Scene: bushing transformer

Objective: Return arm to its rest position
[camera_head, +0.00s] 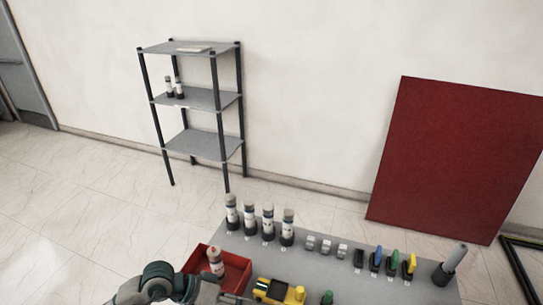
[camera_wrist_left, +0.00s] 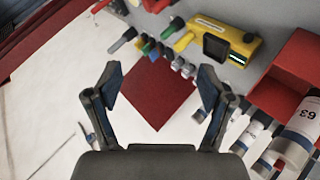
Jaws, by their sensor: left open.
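My left arm (camera_head: 160,283) comes in at the bottom left of the head view, in front of the red bin. In the left wrist view my left gripper (camera_wrist_left: 160,84) has its two fingers spread wide, with nothing between them. A red bin (camera_head: 239,268) stands at the table's left side, with one bottle (camera_head: 215,262) upright in it. The bin also shows at the right of the wrist view (camera_wrist_left: 282,97), near a large bottle labelled 63 (camera_wrist_left: 296,133). My right gripper is not in view.
The grey table (camera_head: 325,262) holds a row of several bottles (camera_head: 250,220), small metal parts (camera_head: 326,246), coloured connectors (camera_head: 393,262), a yellow device (camera_head: 278,291) and a grey cylinder (camera_head: 450,266). A shelf (camera_head: 200,143) and a red panel (camera_head: 455,160) stand behind.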

